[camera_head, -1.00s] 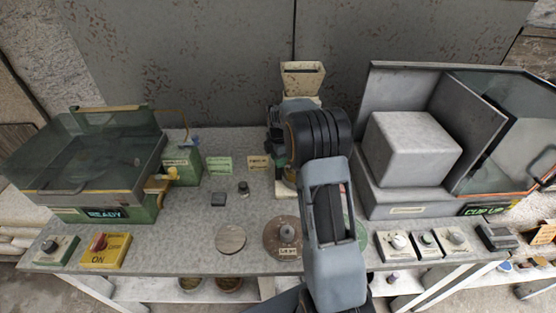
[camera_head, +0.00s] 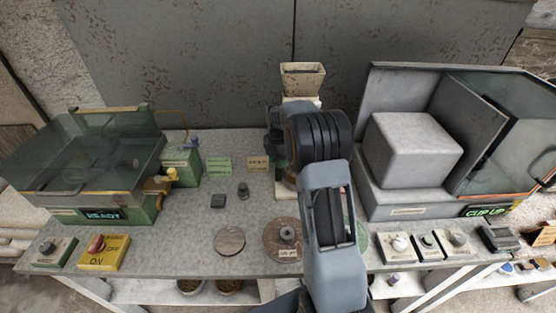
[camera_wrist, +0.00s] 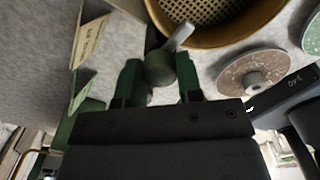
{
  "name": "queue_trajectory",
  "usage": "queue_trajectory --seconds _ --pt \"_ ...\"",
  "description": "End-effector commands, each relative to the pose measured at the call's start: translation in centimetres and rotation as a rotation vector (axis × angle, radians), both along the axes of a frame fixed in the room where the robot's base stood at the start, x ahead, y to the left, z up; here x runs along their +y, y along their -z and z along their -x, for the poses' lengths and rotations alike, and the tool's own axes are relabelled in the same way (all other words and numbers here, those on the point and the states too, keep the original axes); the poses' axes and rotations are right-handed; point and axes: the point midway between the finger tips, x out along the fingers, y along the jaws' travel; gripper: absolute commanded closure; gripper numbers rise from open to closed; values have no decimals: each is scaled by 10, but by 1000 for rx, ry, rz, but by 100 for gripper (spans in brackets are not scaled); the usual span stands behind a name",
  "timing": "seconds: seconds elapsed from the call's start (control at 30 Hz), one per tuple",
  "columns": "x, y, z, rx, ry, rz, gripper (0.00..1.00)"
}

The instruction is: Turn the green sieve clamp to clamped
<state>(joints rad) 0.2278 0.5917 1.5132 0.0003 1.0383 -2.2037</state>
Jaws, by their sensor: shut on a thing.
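The green sieve clamp (camera_wrist: 160,68) shows in the wrist view as a dark green rounded knob with a pale lever sticking out up and to the right. My gripper (camera_wrist: 158,74) has its two green fingers on either side of the knob and is shut on it. The brass-rimmed sieve (camera_wrist: 213,38) with its mesh lies just beyond, at the top of the wrist view. In the head view my arm hides the clamp and my fingers; only the machine's cream hopper (camera_head: 302,78) shows clearly above.
A green glass-lidded box (camera_head: 85,205) reading READY stands left. A grey cabinet (camera_head: 410,198) with a pale block stands right. Round discs (camera_head: 230,241) and switch boxes (camera_head: 104,252) line the bench's front. A brownish disc with a knob (camera_wrist: 250,76) lies near the sieve.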

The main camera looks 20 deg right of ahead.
Motion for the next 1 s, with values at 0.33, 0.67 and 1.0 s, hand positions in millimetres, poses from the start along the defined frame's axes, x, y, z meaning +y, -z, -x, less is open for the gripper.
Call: queue_trajectory --seconds 0.33,0.67,1.0 --pt "-1 -2 -2 -9 -1 3 59" --pt "0 -1 -1 -3 0 1 41" --pt "0 -1 0 -1 126 1 41"
